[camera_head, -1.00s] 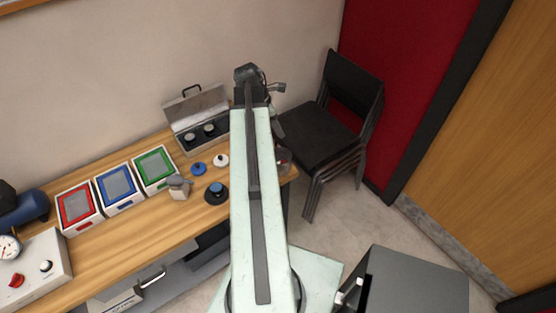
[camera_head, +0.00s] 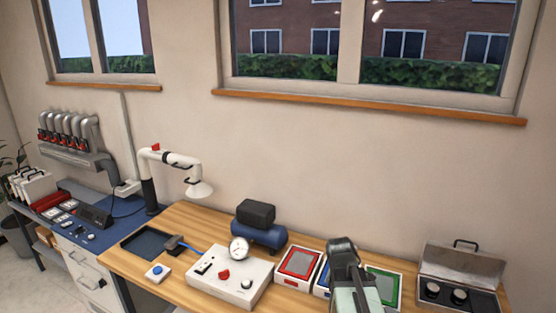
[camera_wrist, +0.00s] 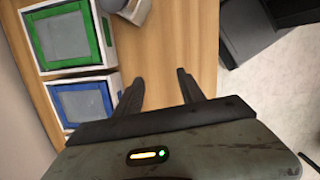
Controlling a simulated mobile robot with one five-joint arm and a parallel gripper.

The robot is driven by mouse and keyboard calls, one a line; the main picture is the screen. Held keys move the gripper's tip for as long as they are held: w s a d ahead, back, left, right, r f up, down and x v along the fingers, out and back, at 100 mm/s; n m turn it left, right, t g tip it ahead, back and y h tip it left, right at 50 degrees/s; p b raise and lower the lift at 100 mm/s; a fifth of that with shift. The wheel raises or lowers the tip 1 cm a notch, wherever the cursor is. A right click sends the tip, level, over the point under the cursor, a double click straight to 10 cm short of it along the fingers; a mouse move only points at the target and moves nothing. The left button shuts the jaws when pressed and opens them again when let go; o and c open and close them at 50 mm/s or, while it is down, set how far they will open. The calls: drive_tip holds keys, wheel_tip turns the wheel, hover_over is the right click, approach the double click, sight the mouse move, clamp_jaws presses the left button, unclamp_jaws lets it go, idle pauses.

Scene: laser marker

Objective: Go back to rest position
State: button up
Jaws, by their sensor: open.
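My gripper (camera_wrist: 158,88) shows in the wrist view with its two dark fingers apart and nothing between them. It points over the bare wooden bench top (camera_wrist: 165,45). In the head view my arm rises from the bottom edge, in front of the blue-framed and green-framed trays. The fingers are hidden in that view. The green-framed tray (camera_wrist: 68,35) and the blue-framed tray (camera_wrist: 82,105) are left of the fingers in the wrist view.
On the bench stand a red-framed tray (camera_head: 299,265), a white control box with a gauge (camera_head: 228,278), a blue compressor-like unit (camera_head: 262,236) and an open metal case (camera_head: 455,268). A white extraction arm (camera_head: 178,160) stands further left. Pale floor (camera_wrist: 265,105) shows beyond the bench edge.

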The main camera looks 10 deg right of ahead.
drive_tip(key=s+a+f+m+y, duration=0.1)
drive_tip(key=a+f+m+y, duration=0.1)
drive_tip(key=a+m, duration=1)
drive_tip(key=shift+a+m+b, duration=0.4)
drive_tip(key=shift+a+b, duration=0.05)
drive_tip(key=shift+a, duration=0.7)
drive_tip(key=shift+s, duration=0.1)
